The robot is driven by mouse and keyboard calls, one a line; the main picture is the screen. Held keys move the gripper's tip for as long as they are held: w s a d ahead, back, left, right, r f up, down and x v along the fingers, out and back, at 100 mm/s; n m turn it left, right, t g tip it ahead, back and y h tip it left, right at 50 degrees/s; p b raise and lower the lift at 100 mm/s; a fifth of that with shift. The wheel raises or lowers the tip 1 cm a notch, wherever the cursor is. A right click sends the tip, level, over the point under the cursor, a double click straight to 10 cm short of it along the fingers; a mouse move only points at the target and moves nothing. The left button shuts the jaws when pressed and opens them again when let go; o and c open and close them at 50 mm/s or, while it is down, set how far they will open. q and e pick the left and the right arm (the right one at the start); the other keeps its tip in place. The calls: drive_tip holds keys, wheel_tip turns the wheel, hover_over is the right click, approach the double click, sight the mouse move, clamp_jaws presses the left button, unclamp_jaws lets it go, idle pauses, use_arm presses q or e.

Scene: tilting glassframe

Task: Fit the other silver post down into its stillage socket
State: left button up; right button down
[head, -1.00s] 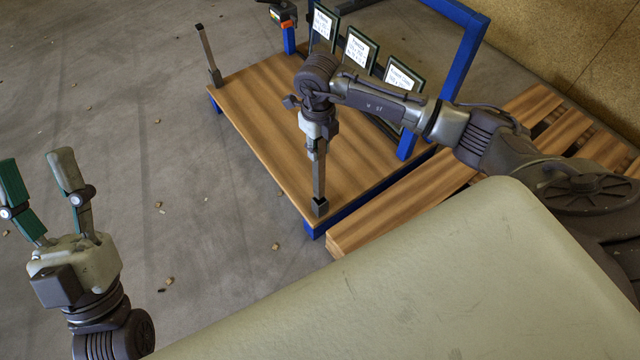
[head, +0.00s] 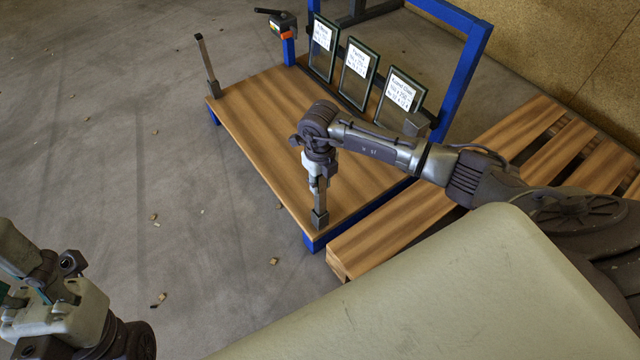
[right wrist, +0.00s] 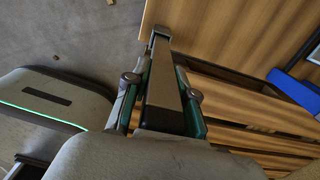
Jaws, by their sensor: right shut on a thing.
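My right gripper (head: 320,183) points down over the stillage's near corner and is shut on a silver post (head: 320,198). The post is upright, with its lower end at the dark grey socket (head: 320,219); how deep it sits I cannot tell. In the right wrist view the post (right wrist: 165,85) runs between the green-padded fingers (right wrist: 168,100) toward the socket (right wrist: 159,35). The other silver post (head: 201,55) stands, slightly tilted in the picture, in its socket (head: 213,89) at the far left corner. My left gripper (head: 30,262) is partly cut off at the left edge, away from the stillage.
The stillage's wooden deck (head: 260,120) is mostly bare. Several labelled glass panes (head: 357,72) lean along its back side by the blue frame (head: 465,70). A wooden pallet (head: 480,180) lies close on the right. The concrete floor at left has small scattered bits.

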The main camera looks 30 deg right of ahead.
drive_tip(key=shift+r, duration=0.1)
drive_tip(key=shift+f, duration=0.2)
drive_tip(key=c, duration=1)
unclamp_jaws()
drive_tip(key=shift+o, duration=0.2)
drive_tip(key=shift+r, duration=0.15)
